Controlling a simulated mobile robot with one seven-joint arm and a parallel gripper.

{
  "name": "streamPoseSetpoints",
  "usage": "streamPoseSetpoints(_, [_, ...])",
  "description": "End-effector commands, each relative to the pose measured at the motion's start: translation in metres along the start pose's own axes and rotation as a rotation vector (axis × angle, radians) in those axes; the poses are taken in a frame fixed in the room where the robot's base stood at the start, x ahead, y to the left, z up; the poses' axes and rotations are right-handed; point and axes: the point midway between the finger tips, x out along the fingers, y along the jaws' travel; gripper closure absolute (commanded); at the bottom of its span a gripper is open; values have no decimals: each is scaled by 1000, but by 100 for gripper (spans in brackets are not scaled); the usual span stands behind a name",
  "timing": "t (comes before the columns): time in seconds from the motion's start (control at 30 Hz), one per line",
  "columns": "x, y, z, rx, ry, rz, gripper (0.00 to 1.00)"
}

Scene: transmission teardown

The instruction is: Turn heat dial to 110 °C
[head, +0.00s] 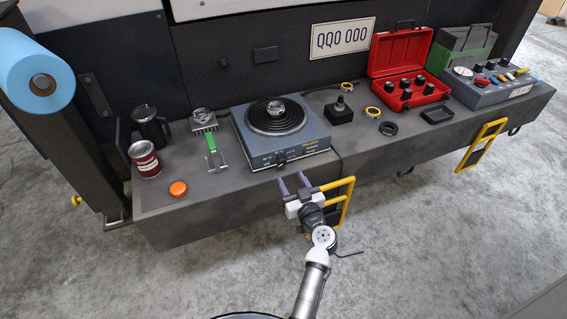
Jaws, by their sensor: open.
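The heater (243,135) is a blue-grey box with a round dark coiled plate on top, standing on the grey bench. Its front face carries small pale markings, too small to read. A small dark heat dial (281,164) seems to sit low on that face; its setting cannot be read. My gripper (292,180) is open, with two purple fingers apart and nothing between them. It is just in front of the bench edge, close below the dial. I cannot tell whether a finger touches it.
A shiny metal part (275,108) rests on the heater plate. A green-handled tool (211,148), an orange disc (178,188) and a red can (145,160) are to the left. A yellow handle (347,195) juts from the bench front beside my gripper. A red case (402,62) stands right.

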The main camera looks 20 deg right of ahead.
Motion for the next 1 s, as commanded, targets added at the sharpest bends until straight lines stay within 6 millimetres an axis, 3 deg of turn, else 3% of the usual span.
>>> streamPoseSetpoints(0.1, [26, 1, -4, -1, 0, -1, 49])
streamPoseSetpoints(0.33, [61, 0, -2, 0, 0, -1, 49])
streamPoseSetpoints(0.77, [72, 0, 0, -1, 0, 1, 49])
streamPoseSetpoints(1.0, [72, 0, 0, -1, 0, 1, 78])
